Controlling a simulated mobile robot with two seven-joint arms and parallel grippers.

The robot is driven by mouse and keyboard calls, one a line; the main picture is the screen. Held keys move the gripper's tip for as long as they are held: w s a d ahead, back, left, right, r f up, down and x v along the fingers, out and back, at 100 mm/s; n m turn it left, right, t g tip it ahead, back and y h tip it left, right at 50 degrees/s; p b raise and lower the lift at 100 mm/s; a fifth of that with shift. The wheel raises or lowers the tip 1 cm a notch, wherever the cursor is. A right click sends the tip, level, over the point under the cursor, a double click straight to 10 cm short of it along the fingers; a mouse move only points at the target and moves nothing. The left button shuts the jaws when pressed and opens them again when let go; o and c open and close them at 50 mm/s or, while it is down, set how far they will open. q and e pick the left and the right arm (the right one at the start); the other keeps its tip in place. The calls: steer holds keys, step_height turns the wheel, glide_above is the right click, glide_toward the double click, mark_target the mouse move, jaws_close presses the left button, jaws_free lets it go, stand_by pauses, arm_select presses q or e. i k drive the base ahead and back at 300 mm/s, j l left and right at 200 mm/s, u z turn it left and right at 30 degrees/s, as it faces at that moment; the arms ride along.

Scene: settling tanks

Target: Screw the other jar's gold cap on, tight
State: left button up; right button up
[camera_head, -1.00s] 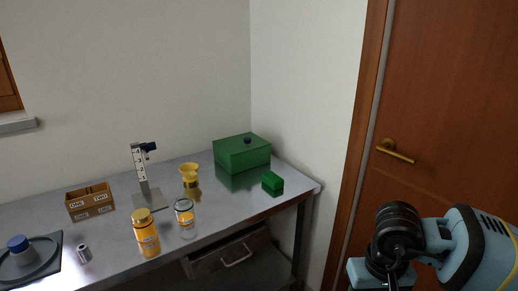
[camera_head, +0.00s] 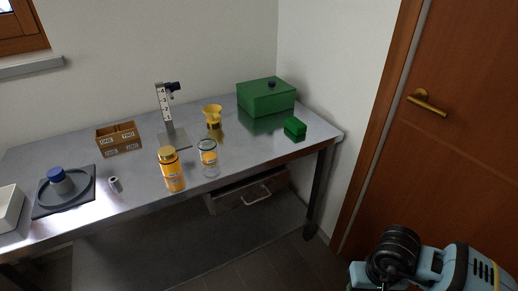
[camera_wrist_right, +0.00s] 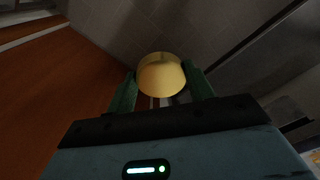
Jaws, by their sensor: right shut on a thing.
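My right gripper (camera_wrist_right: 160,85) is shut on a gold cap (camera_wrist_right: 162,76) between its green fingers in the right wrist view. In the head view only part of my right arm shows at the lower right, far to the right of the bench; its fingers and the cap are out of that picture. A glass jar (camera_head: 210,168) with an orange label stands upright on the bench, with no gold cap on it. Left of it stands an orange-filled jar (camera_head: 173,178) with a gold cap (camera_head: 167,154) on top. My left gripper is not in view.
On the metal bench (camera_head: 236,163) stand a yellow funnel-like piece (camera_head: 212,113), a scale stand (camera_head: 166,105), a divided brown box (camera_head: 118,139), green boxes (camera_head: 266,98), a small metal cylinder (camera_head: 115,185) and a blue-topped thing on a dark tray (camera_head: 85,200). A wooden door (camera_head: 460,130) is at right.

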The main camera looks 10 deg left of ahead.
mark_target(206, 145)
steer(key=u, duration=2.35)
steer(key=k+l, duration=0.1)
steer(key=l, duration=2.1)
steer(key=k, duration=0.05)
